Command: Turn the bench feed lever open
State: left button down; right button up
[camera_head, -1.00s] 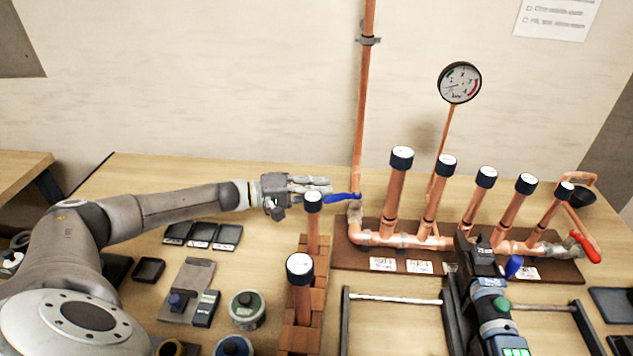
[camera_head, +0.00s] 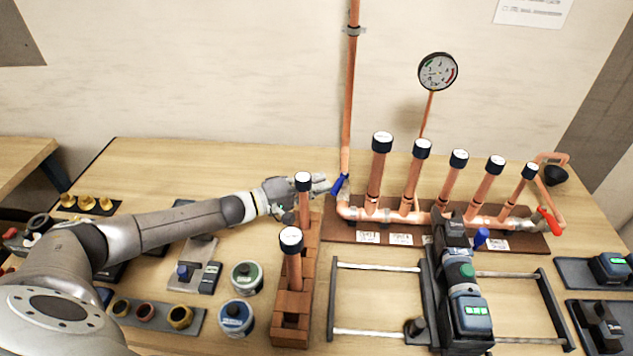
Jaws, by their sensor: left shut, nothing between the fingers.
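The blue bench feed lever (camera_head: 339,184) is on the valve at the foot of the tall copper riser (camera_head: 348,110), at the left end of the copper manifold (camera_head: 400,212). The lever slants steeply, its upper end close to the riser. My left gripper (camera_head: 322,184) comes from the left, shut and empty. Its fingertips are right beside the lever; I cannot tell whether they touch. A dark-capped upright pipe (camera_head: 303,205) stands in front of the gripper and hides part of it. My right gripper is not in view.
Several capped copper stubs rise from the manifold, with a pressure gauge (camera_head: 438,72) behind and a red lever (camera_head: 550,221) at the right end. A wooden block rack (camera_head: 291,325) holds capped pipes. A rail frame (camera_head: 375,267) carries a black tool (camera_head: 466,298).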

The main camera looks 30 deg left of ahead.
pick_arm(q)
jog(key=shift+s+d, duration=0.1)
jog(key=shift+d, duration=0.15)
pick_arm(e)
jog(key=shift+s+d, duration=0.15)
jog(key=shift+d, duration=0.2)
